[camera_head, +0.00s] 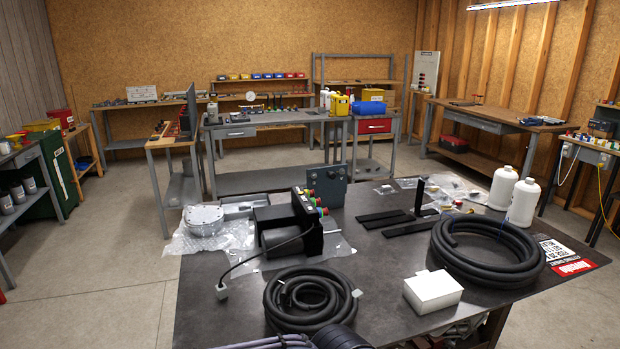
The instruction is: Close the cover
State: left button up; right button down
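A black control box (305,232) with red, green and yellow buttons stands on the dark workbench (385,285), left of its middle. A dark grey plate (327,187) with round fittings stands upright just behind it. I cannot tell whether this plate is the cover or whether it is joined to the box. A black cable runs from the box to a pale plug (221,292) at the bench's left edge. A round grey metal housing (203,219) lies on clear plastic wrap to the left.
Coiled black hoses (487,250) (308,301), a white box (432,291) and two white bottles (522,203) crowd the bench's front and right. Flat black bars (410,226) lie near the middle. Other workbenches (275,119) line the walls, with open concrete floor (105,255) at left.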

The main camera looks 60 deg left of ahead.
aim_at(328, 182)
jog(key=i+u, duration=0.15)
jog(key=u, duration=0.35)
jog(key=i+u, duration=0.2)
jog(key=u, duration=0.25)
jog(key=i+l+u, duration=0.1)
jog(key=u, duration=0.4)
jog(key=i+l+u, duration=0.15)
jog(key=u, duration=0.35)
jog(key=i+l+u, duration=0.15)
jog(key=u, duration=0.3)
jog(key=i+u, duration=0.15)
jog(key=u, duration=0.3)
jog(key=i+u, duration=0.15)
jog(key=u, duration=0.25)
jog(key=i+u, duration=0.15)
jog(key=u, duration=0.3)
